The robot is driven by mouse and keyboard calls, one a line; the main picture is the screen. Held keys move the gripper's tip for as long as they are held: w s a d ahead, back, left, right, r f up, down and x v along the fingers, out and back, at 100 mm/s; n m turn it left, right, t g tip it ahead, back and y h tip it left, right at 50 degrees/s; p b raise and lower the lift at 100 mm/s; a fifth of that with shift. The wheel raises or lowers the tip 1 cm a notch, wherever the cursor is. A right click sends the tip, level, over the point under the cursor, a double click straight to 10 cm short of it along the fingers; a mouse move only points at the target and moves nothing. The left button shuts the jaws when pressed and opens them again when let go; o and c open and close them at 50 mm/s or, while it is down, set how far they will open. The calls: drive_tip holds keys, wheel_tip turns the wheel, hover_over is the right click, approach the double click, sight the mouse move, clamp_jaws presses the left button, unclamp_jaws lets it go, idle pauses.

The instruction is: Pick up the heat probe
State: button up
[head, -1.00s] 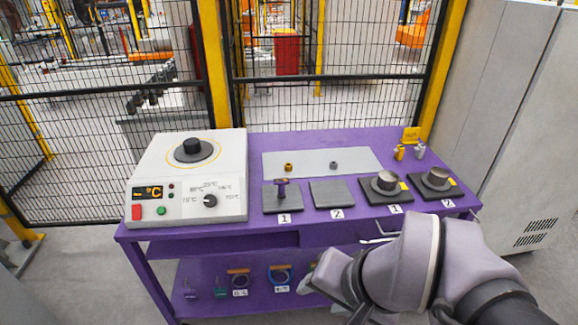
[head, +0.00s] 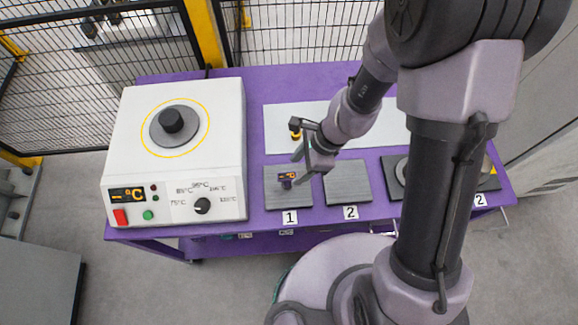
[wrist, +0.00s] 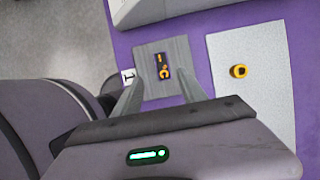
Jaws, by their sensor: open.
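The heat probe (head: 287,177) stands on the dark grey pad marked 1 (head: 276,201). It is small and dark purple, with an orange °C display on top. My gripper (head: 302,166) is open just above and to the right of it, over the right edge of that pad. The probe's lower part is hidden in both views now.
A white heater box (head: 170,150) with a dial and buttons stands on the left of the purple table (head: 262,215). An empty pad marked 2 (head: 346,182) lies to the right.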

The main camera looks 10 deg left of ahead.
sight(287, 178)
drive_tip(key=b+x, duration=0.2)
drive_tip(key=x, duration=0.3)
drive_tip(key=b+x, duration=0.3)
drive_tip(key=x, duration=0.3)
drive_tip(key=shift+w+a, duration=0.1)
drive_tip(key=shift+w, duration=0.1)
drive_tip(key=shift+r, duration=0.1)
clamp_jaws()
